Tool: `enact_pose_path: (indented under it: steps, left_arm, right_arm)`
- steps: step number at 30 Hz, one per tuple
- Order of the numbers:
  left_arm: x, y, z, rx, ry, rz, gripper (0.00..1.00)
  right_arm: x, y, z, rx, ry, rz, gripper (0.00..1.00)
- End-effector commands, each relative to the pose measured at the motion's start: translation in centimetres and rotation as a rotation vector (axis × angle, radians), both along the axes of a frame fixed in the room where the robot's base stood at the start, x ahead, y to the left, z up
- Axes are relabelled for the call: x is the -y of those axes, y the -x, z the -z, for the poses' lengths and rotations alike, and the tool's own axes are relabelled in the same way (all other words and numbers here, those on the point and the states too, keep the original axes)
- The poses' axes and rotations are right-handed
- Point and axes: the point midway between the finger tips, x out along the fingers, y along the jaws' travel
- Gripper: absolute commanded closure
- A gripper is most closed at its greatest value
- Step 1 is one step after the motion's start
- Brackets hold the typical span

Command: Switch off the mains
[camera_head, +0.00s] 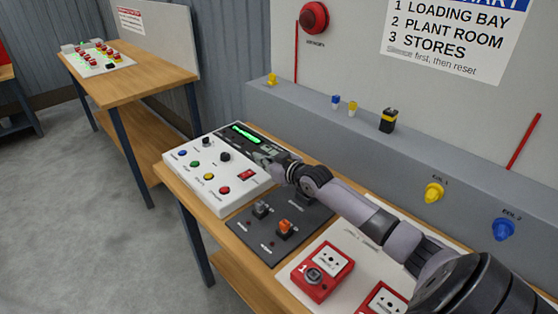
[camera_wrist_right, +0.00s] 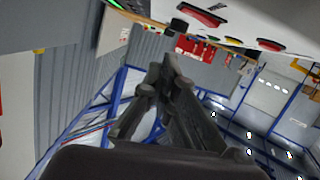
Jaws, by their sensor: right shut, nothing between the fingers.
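A white control panel (camera_head: 208,196) lies on the wooden bench, with a green-lit display (camera_head: 245,134), dark knobs and several coloured buttons. A red rocker switch (camera_head: 246,174) sits at its right side; I cannot read its label or tell its position. My right gripper (camera_head: 262,152) is over the panel's far right part, beyond the rocker, and partly covers the area near the display. In the right wrist view its fingers (camera_wrist_right: 168,68) are together with nothing between them. I cannot tell whether it touches the panel. My left gripper is not in view.
A dark plate (camera_head: 255,242) with a grey and an orange switch lies right of the panel, then red call points (camera_head: 323,270). My right arm reaches across above them. A grey ledge (camera_head: 300,110) runs behind the bench. Another bench (camera_head: 130,60) stands at the left.

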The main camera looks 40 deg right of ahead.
Motion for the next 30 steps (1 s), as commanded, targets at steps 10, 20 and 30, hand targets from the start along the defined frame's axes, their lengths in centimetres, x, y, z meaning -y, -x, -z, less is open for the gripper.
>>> enact_pose_path:
  steps: [10, 20, 30]
  left_arm:
    - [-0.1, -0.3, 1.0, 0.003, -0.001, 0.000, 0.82]
    - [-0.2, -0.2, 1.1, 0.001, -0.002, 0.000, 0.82]
    - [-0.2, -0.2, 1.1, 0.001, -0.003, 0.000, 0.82]
  right_arm:
    - [0.6, 5.6, -1.2, 0.002, 0.002, -0.001, 1.00]
    - [0.8, 7.0, -1.9, 0.004, 0.001, -0.001, 1.00]
    - [0.8, 7.0, -1.8, 0.004, 0.000, 0.000, 1.00]
